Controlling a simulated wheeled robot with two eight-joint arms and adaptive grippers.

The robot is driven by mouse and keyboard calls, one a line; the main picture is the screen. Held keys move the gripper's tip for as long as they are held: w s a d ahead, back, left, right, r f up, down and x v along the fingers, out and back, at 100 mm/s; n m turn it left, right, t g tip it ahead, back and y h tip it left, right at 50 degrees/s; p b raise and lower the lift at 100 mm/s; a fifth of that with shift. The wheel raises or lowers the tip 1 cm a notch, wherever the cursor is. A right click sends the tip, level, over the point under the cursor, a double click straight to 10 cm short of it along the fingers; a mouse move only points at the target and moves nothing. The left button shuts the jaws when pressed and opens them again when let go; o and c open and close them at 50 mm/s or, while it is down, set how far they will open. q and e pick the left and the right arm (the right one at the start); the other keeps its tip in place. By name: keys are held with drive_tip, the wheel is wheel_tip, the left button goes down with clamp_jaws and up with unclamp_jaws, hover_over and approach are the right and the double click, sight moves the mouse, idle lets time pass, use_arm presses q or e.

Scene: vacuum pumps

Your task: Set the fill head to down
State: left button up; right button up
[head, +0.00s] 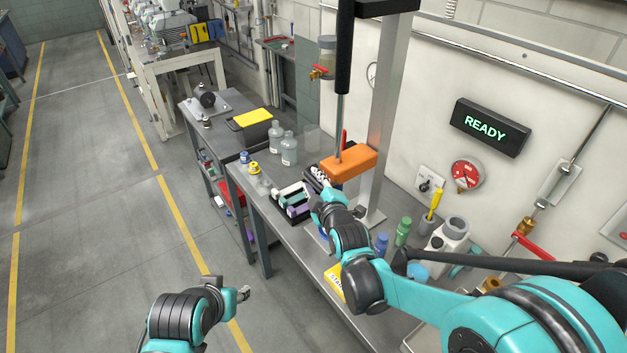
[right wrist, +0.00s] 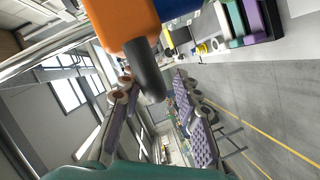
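The fill head is an orange block (head: 349,165) on a vertical rod below a black cylinder (head: 343,50), raised above the bench. In the right wrist view the orange block (right wrist: 122,28) is close at the top, with a dark rounded cylinder (right wrist: 148,72) sticking out of it. My right gripper (head: 318,183) is beside the block's left end. Its two fingers (right wrist: 152,88) stand apart, with the dark cylinder showing between them; I cannot tell whether they touch it. My left gripper (head: 243,292) is over the floor, away from the bench; its fingers are too small to read.
Green and blue bottles (head: 403,231) and a white container (head: 450,234) stand right of the post. A wall sign (head: 489,127) reads READY. Floor at left is free.

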drive_tip(key=shift+r, duration=0.1)
drive_tip(key=shift+s+d+r, duration=0.1)
drive_tip(key=shift+s+d, duration=0.05)
drive_tip(key=shift+s, duration=0.25)
drive_tip(key=v, duration=1.1)
drive_tip(key=s+d+f+m+g+h+b, duration=0.4)
drive_tip(key=s+d+f+m+g+b, duration=0.2)
drive_tip(key=s+d+f+m, duration=0.8)
drive_tip(key=s+f+m+g, duration=0.1)
drive_tip(key=s, duration=0.2)
drive_tip(key=shift+s+d+g+h, duration=0.15)
drive_tip(key=shift+d+g+h, duration=0.15)
drive_tip(key=shift+g, duration=0.1)
